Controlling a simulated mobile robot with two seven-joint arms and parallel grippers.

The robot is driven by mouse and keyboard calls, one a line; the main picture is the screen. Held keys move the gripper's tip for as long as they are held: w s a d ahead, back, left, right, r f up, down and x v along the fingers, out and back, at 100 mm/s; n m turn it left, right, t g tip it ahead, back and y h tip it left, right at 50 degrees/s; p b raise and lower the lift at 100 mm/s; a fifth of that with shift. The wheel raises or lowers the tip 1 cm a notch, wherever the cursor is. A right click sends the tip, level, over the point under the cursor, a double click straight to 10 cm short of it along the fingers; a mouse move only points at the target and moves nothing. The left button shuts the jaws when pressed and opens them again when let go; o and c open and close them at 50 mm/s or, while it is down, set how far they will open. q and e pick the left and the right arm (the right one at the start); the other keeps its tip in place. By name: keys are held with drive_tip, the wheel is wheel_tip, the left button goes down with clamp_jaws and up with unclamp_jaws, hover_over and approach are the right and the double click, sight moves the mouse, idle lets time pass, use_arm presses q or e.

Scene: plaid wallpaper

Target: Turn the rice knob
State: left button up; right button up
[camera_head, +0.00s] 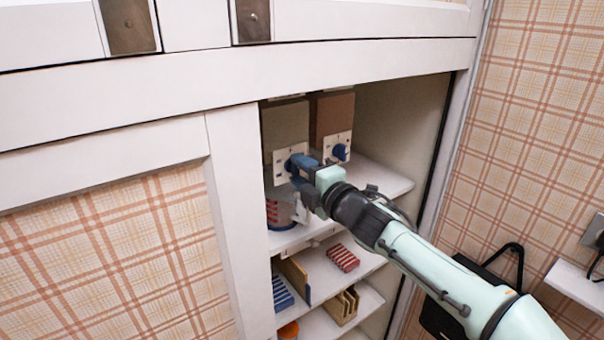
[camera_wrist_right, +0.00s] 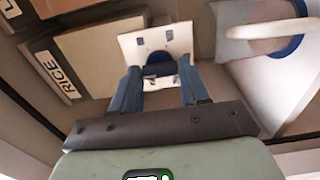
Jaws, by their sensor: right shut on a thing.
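Two box dispensers stand side by side on the upper cupboard shelf in the head view, each with a white front plate and a blue knob. My right gripper (camera_head: 304,168) is at the blue knob of the left dispenser (camera_head: 284,126). In the wrist view the two blue fingers of my right gripper (camera_wrist_right: 158,84) are on both sides of a dark blue knob (camera_wrist_right: 159,70), shut on it. The knob sits on a white plate (camera_wrist_right: 178,44). A RICE label (camera_wrist_right: 57,75) shows on the box beside it. The fingers partly hide the knob. My left gripper is not in view.
The right dispenser (camera_head: 332,112) has a free blue knob (camera_head: 340,152) close by. A striped container (camera_head: 280,213) stands below my gripper. Lower shelves hold a red striped item (camera_head: 342,258) and wooden pieces (camera_head: 342,306). The white cupboard post (camera_head: 240,215) bounds the opening at left.

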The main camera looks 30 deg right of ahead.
idle(0.4)
drive_tip(key=o, duration=1.1)
drive_tip(key=shift+c, duration=0.2)
drive_tip(key=s+d+p, duration=0.1)
drive_tip(key=s, duration=1.2)
drive_tip(key=shift+s, duration=0.15)
